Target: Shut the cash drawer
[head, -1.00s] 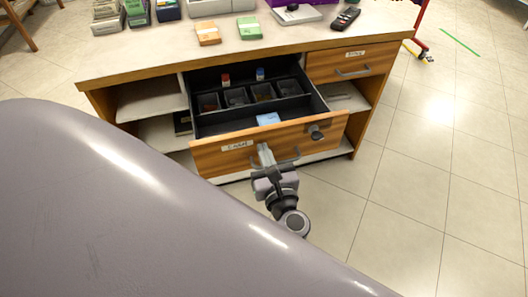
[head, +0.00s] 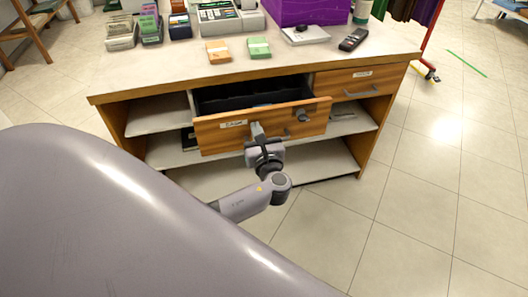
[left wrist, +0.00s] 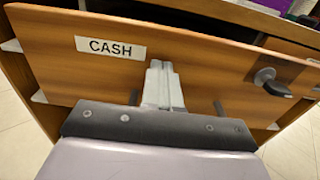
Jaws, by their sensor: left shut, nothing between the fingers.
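The cash drawer (head: 225,137) is a wooden-fronted drawer in the counter, still partly pulled out, with its dark inside showing above the front. Its front with the CASH label (left wrist: 110,47) fills the left wrist view. A lock knob (left wrist: 275,84) sits at the right of the front, and the handle is partly hidden behind my gripper. My left gripper (head: 256,130) is shut and empty, its fingertips at the middle of the drawer front; it also shows in the left wrist view (left wrist: 162,85). They appear to touch the wood. My right gripper is not in view.
The counter top (head: 150,72) carries a cash register (head: 216,17), an orange pad (head: 218,51), a green pad (head: 258,47) and a card terminal (head: 353,39). A second, closed drawer (head: 361,80) is to the right.

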